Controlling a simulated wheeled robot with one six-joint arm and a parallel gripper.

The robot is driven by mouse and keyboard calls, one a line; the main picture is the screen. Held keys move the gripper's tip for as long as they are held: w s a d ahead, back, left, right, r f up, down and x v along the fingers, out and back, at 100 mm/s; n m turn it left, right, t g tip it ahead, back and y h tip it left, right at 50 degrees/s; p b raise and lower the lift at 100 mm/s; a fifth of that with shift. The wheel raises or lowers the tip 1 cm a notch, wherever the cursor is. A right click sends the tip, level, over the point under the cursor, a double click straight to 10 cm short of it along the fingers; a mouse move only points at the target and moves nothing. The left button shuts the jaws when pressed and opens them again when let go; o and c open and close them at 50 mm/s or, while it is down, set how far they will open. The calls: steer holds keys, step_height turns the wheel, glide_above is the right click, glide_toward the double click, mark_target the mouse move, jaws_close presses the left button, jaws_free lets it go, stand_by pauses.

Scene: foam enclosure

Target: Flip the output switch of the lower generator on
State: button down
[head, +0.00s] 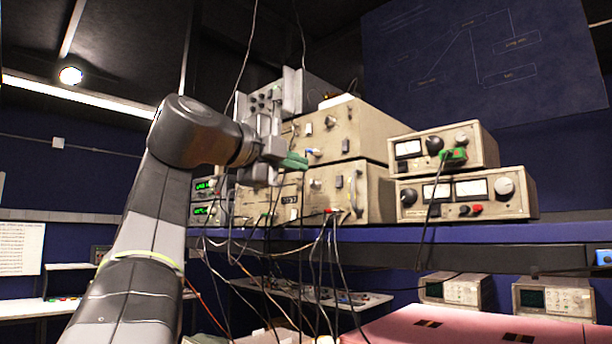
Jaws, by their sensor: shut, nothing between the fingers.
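Two large beige instrument boxes are stacked on the blue shelf, and they look like the generators. The upper box (362,128) has knobs and a handle on its front. The lower box (378,192) has small controls, a handle and red plugs at its bottom edge. I cannot tell which small control is the output switch or how it is set. My gripper (296,161), with green fingertips, is shut and empty. In the picture it lies in front of the upper box's lower left part. The gripper and wrist hide part of both boxes' left side.
Two beige meter units (470,193) stand stacked at right on the shelf (480,232). Small units with green displays (204,186) show partly behind my arm. Many cables hang over the shelf front. A pink surface (450,325) lies below right.

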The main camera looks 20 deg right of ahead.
steer(key=v, duration=0.4)
steer(key=shift+a+b, duration=0.1)
steer(key=shift+b, duration=0.25)
steer(key=shift+w, duration=0.1)
